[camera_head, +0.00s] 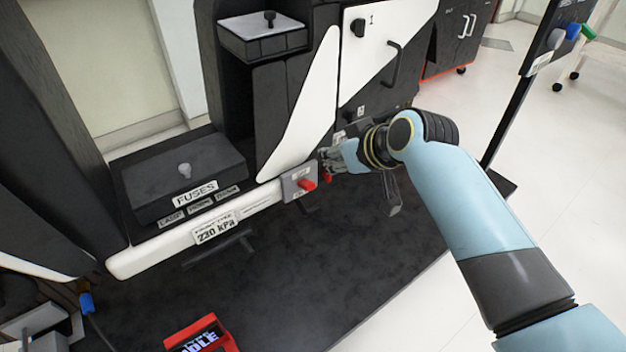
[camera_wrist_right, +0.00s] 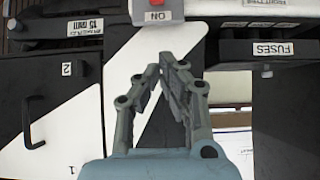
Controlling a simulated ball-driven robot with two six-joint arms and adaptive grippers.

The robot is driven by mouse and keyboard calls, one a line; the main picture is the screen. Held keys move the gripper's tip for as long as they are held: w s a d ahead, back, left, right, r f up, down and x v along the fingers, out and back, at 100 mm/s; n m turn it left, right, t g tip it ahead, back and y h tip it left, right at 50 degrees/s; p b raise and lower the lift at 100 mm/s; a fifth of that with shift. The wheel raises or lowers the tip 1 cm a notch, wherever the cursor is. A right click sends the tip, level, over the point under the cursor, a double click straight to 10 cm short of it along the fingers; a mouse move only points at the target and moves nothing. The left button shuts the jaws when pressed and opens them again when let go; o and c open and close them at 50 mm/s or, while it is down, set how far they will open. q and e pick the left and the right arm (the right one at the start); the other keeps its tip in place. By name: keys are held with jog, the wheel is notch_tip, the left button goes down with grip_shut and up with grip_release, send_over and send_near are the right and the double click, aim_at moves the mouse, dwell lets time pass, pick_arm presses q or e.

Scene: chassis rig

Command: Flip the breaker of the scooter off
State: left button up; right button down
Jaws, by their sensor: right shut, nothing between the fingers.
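The breaker is a grey plate (camera_head: 297,182) with a red switch (camera_head: 307,184), on the white rail at the front of the black-and-white scooter chassis. In the right wrist view the red switch (camera_wrist_right: 165,3) is cut by the top edge, beside a small ON label (camera_wrist_right: 157,16). My right gripper (camera_head: 330,160) is just right of and behind the breaker in the head view, partly hard to make out. In the wrist view its fingertips (camera_wrist_right: 166,62) come together, empty, a little below the breaker plate and apart from it. My left gripper is not in view.
A black fuse box (camera_head: 185,170) labelled FUSES is left of the breaker. A 230 kPa plate (camera_head: 216,228) is on the rail. White panels with a black handle (camera_head: 393,62) stand behind my gripper. A red box (camera_head: 202,336) lies at the front; dark floor between is clear.

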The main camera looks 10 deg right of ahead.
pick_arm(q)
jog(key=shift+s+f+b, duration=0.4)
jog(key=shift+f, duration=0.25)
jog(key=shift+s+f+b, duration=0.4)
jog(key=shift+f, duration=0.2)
pick_arm(e)
jog(key=shift+w+a+f, duration=0.1)
jog(key=shift+w, duration=0.5)
jog(key=shift+w+a+f, duration=0.1)
jog(key=shift+w, duration=0.45)
